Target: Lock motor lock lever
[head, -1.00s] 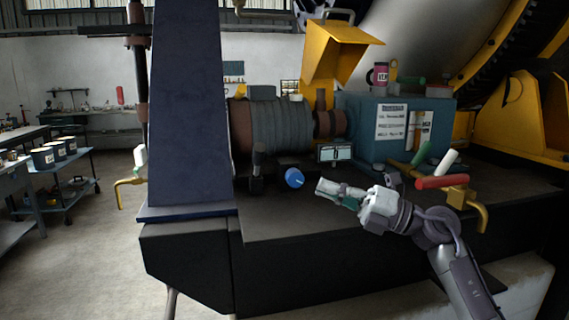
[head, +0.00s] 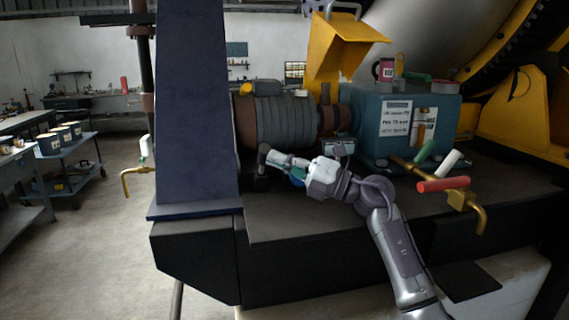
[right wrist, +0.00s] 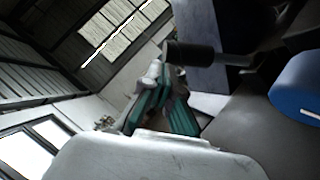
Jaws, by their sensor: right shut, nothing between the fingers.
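A short black lever (head: 263,150), which looks like the motor lock lever, stands upright on the dark bench just left of my right gripper (head: 272,159). My right gripper is shut and empty, its tips at the lever's upper part, touching it or very close. In the right wrist view the lever's black handle (right wrist: 190,52) lies just by the tips of the teal-padded fingers (right wrist: 160,78). A blue knob (right wrist: 300,85) is at the right there; in the head view the arm mostly hides it. My left gripper is not in view.
The ribbed motor (head: 275,120) sits behind the lever, and a blue box with labels (head: 440,115) stands to its right. A tall blue column (head: 193,110) rises at the left. A brass pipe with a red handle (head: 443,185) is at the right front.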

